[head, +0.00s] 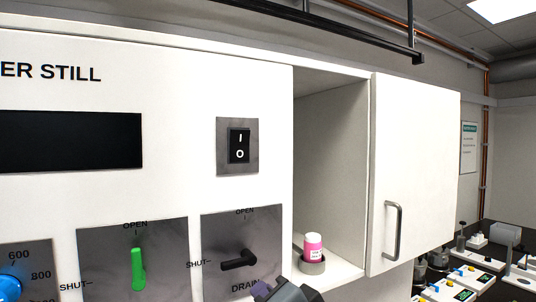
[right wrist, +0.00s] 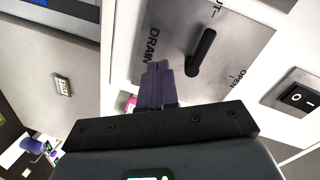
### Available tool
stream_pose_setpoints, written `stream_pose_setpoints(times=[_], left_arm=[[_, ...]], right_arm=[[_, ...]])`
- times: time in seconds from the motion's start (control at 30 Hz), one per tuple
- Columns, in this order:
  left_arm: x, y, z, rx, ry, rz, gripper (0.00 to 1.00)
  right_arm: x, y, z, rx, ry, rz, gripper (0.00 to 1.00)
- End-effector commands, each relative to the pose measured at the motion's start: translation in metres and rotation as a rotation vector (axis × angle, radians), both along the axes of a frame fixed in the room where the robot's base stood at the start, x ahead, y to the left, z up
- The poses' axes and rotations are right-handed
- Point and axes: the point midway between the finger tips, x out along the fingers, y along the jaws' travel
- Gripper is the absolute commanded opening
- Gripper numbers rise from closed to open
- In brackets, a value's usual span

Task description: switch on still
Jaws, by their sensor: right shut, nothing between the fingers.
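The still's white front panel (head: 200,85) fills the left of the head view, with "ER STILL" lettered on it. A black rocker switch (head: 239,146) marked I above O sits on a grey plate at its upper right. The switch also shows at the right of the right wrist view (right wrist: 297,97). I cannot tell which side is pressed. My right gripper (head: 262,290) is below the drain lever at the bottom edge, well below the switch. Its purple fingers (right wrist: 158,68) are together and empty, close to the drain plate. My left gripper is not in view.
The black drain lever (head: 238,260) points left to SHUT. A green lever (head: 138,270) stands upright toward OPEN. A blue knob (head: 10,287) is at lower left. Right of the panel, an open cupboard holds a pink bottle (head: 313,246); its white door (head: 420,150) stands open.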

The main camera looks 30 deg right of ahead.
Motion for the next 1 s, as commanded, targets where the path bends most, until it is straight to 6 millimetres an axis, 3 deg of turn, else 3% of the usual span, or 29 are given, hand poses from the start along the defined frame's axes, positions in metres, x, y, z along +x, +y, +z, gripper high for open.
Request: stream_pose_setpoints(times=[0.1,0.3,0.5,0.7,1.0], left_arm=[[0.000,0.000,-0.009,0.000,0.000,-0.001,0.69],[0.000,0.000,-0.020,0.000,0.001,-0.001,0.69],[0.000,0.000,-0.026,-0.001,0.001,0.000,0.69],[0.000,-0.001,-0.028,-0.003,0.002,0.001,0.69],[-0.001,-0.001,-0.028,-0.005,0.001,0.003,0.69]], right_arm=[[-0.011,0.002,0.051,0.103,-0.097,-0.015,0.00],[-0.042,0.006,0.130,0.283,-0.243,-0.018,0.00],[-0.072,0.008,0.181,0.410,-0.343,-0.006,0.00],[-0.090,0.009,0.205,0.473,-0.388,0.005,0.00],[-0.093,0.009,0.210,0.487,-0.398,0.007,0.00]])
